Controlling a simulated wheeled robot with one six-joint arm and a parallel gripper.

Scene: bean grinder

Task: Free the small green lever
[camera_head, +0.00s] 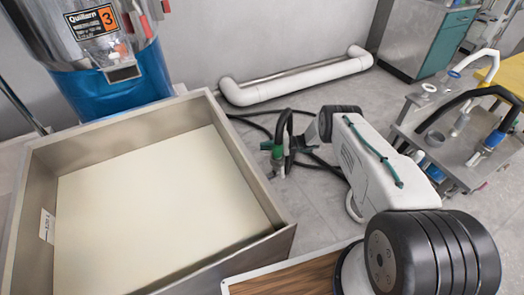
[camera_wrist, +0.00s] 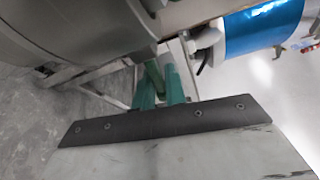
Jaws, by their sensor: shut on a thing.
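In the wrist view, my gripper (camera_wrist: 160,92) has two green fingers pointing away from the camera. They are closed on a thin green bar between them, which looks like the small green lever (camera_wrist: 154,74). Its far end reaches toward a large grey rounded machine body (camera_wrist: 80,30). In the head view, my gripper (camera_head: 277,157) shows small, green and dark, to the right of the wooden box. The lever cannot be told apart from the fingers there. The finger tips partly hide the lever, and its mount is not clear.
A cream-bottomed open box (camera_head: 150,215) fills the left front. A silver and blue machine (camera_head: 100,65) stands behind it. A white pipe (camera_head: 300,80) runs along the wall. A metal table (camera_head: 460,160) with hoses stands right.

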